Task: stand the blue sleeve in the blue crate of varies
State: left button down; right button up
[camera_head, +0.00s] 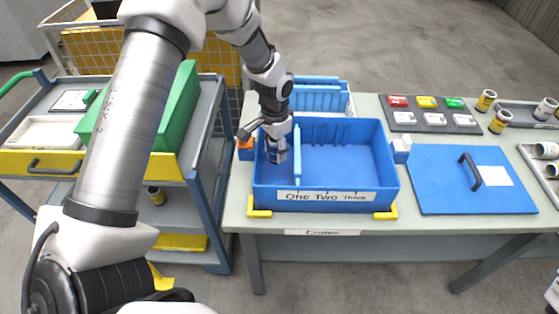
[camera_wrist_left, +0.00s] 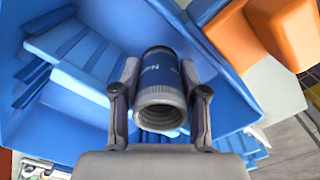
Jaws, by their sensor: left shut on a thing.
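The blue crate (camera_head: 327,198) stands open on the table, with a light blue divider (camera_head: 297,152) setting off a narrow strip at its left. My left gripper (camera_head: 277,155) points down into that left strip, beside the divider. In the left wrist view my left gripper (camera_wrist_left: 158,112) is shut on the blue sleeve (camera_wrist_left: 157,76), a blue cylinder with a ribbed grey end and an open mouth facing the camera. The crate wall (camera_wrist_left: 225,60) shows behind it. The gripper mostly hides the sleeve in the head view, and I cannot tell whether its base touches the crate floor.
An orange block (camera_head: 246,150) sits just outside the crate's left wall. Yellow corner stops (camera_head: 385,213) flank the crate's front. A blue lid (camera_head: 475,195) with a black handle lies to the right. A light blue rack (camera_head: 320,97) stands behind. The crate's right part is empty.

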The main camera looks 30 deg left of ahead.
pick_arm(q)
notch_tip(320, 180, down, 2)
jog(key=shift+w+f, duration=0.1)
jog(key=shift+w, duration=0.05)
jog(key=f, duration=0.3)
jog(key=shift+s+f+p, duration=0.25)
jog(key=shift+f+p, duration=0.05)
jog(key=shift+p, duration=0.1)
jog(key=shift+w+f, duration=0.2)
jog(key=shift+s+f, duration=0.1)
jog(key=c, duration=0.6)
grip_release()
notch_tip(320, 180, up, 12)
jog(key=shift+r+b, duration=0.2)
jog(key=shift+b, duration=0.85)
